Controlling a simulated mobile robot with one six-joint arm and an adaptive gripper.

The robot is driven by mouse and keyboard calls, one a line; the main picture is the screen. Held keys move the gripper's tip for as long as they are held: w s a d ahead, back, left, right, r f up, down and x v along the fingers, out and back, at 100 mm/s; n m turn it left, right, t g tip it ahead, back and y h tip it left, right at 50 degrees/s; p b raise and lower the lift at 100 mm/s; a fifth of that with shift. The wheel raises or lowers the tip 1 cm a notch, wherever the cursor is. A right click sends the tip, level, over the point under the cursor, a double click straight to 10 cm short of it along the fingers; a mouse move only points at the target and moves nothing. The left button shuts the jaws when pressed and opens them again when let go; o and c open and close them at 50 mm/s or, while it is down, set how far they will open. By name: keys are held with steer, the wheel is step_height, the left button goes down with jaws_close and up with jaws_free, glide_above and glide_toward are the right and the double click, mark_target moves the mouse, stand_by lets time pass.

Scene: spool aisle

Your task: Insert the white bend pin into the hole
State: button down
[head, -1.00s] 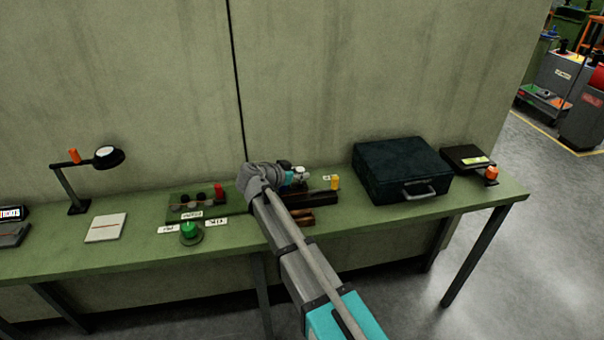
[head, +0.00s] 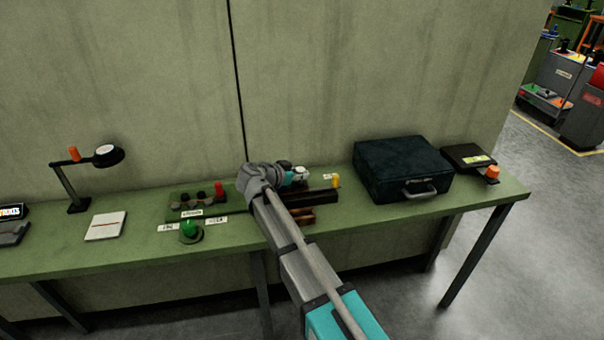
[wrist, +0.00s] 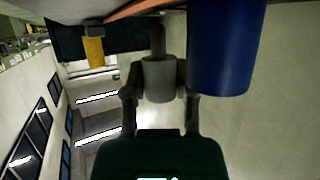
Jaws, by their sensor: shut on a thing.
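My gripper (wrist: 160,98) is shut on a pale grey-white cylinder with a darker, narrower stem, which looks like the white bend pin (wrist: 160,78). The fingers grip it from both sides. In the head view my gripper (head: 298,176) is above the back of the bench, with a small white part showing beside it. Below it lies a long dark block (head: 318,198) with a yellow peg (head: 336,181) at its right end. The hole cannot be made out in either view; my arm covers part of the block.
In the wrist view a large blue cylinder (wrist: 226,50) is close at right and a yellow piece (wrist: 95,52) at left. On the bench (head: 130,252), a dark case (head: 400,172) stands right, a green button (head: 190,230) and a red peg (head: 218,190) left. Brown pieces (head: 300,215) lie in front.

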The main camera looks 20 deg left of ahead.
steer(key=shift+f+b, duration=0.85)
steer(key=shift+f, duration=0.05)
steer(key=shift+c, duration=1.6)
jaws_free()
steer(key=shift+s, duration=0.1)
steer(key=shift+r, duration=0.1)
